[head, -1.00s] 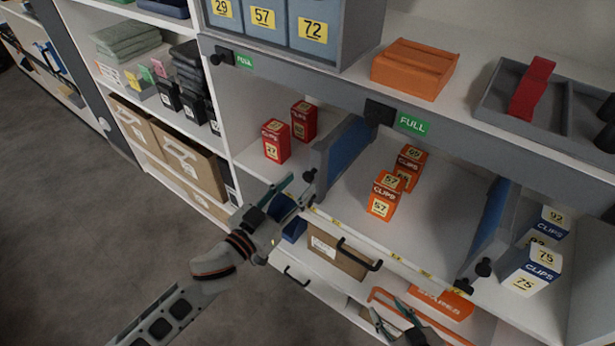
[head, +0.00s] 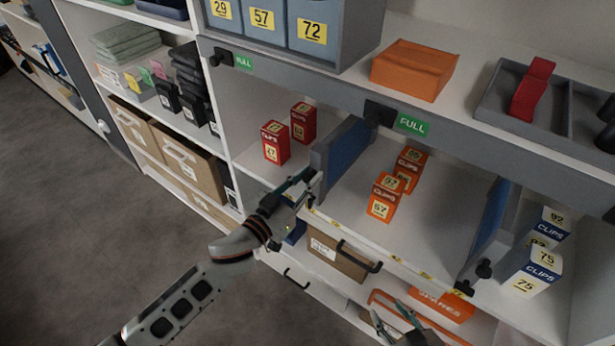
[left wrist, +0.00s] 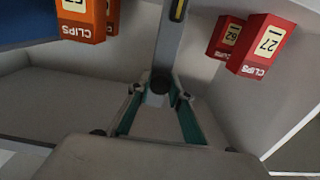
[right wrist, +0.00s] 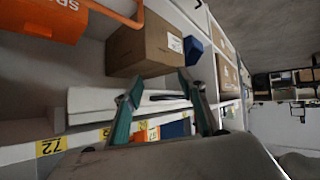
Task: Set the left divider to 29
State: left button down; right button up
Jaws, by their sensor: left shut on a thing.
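The left divider (head: 345,152) is a blue panel with a grey front edge, standing upright on the middle shelf between red and orange clip boxes. It has a dark knob low on its front end; in the left wrist view the knob (left wrist: 161,83) sits under the divider's grey edge (left wrist: 172,42). My left gripper (head: 309,182) is shut on this knob, one finger on each side. Yellow number labels run along the shelf's front edge (head: 385,252), too small to read in the head view. My right gripper (head: 393,314) is open and empty, low in front of the shelves; it also shows in the right wrist view (right wrist: 160,92).
Red clip boxes (head: 276,142) stand left of the divider, one marked 27. Orange clip boxes (head: 384,197) stand right of it. The right divider (head: 489,228) has blue-white boxes (head: 532,270) beyond it. A brown carton (head: 336,252) sits below.

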pick_arm(q)
jog(key=s+d, duration=0.5)
jog(key=d, duration=0.1)
jog(key=shift+d+p, duration=0.4)
jog(key=shift+p, duration=0.05)
jog(key=c, duration=1.8)
grip_release()
jog(key=shift+d, duration=0.15)
jog(key=v, duration=1.2)
